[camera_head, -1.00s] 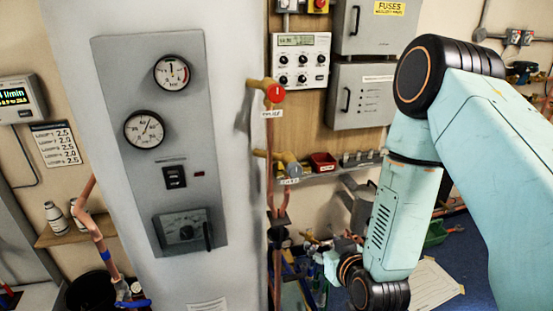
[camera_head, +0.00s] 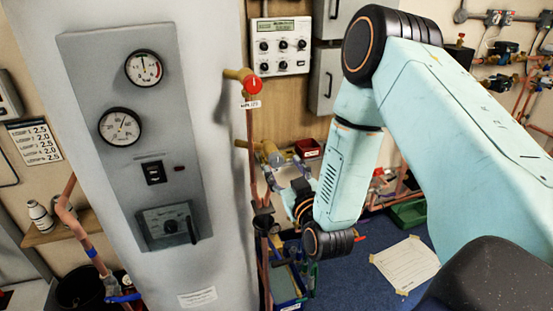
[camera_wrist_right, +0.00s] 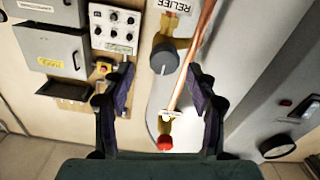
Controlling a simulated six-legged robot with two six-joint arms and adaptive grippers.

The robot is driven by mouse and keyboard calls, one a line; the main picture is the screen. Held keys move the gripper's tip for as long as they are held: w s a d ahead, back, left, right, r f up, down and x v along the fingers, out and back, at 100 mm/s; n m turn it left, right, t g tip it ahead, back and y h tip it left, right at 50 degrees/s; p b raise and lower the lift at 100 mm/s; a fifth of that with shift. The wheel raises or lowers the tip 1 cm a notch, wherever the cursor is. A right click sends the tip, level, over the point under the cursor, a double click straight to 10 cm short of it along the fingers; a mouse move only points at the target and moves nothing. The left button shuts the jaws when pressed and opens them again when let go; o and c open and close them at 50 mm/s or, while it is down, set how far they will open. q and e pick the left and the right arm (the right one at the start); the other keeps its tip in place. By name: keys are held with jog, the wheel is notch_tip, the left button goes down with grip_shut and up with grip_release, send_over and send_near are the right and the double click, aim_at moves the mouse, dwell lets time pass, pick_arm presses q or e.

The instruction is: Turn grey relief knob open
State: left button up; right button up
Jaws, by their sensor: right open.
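The grey relief knob (camera_head: 276,158) sits on a brass valve on the copper pipe beside the white column, below a red knob (camera_head: 254,85). In the right wrist view the grey knob (camera_wrist_right: 165,59) shows close up, next to a RELIEF label (camera_wrist_right: 174,5). My right gripper (camera_head: 288,183) is just below the grey knob in the head view, partly hidden by its wrist. In the right wrist view its two dark fingers (camera_wrist_right: 161,78) are apart and empty, with the knob framed between and beyond their tips. I cannot see contact. My left gripper is not in view.
The red knob (camera_wrist_right: 165,143) also shows between the finger bases in the right wrist view. The copper pipe (camera_wrist_right: 188,75) runs close to the right finger. A grey gauge panel (camera_head: 135,130) is on the column.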

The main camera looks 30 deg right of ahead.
aim_at(277, 162)
jog(key=w, duration=0.4)
jog(key=shift+w+d+f, duration=0.1)
jog(key=shift+w+d, duration=0.1)
jog(key=shift+w, duration=0.25)
jog(key=shift+d, duration=0.15)
jog(key=shift+s, duration=0.2)
jog(key=shift+w+a, duration=0.15)
jog(key=shift+a, duration=0.05)
jog(key=c, duration=0.4)
jog(key=shift+d, duration=0.2)
jog(key=c, duration=0.5)
jog(key=shift+c, duration=1.3)
jog(key=shift+a, duration=0.1)
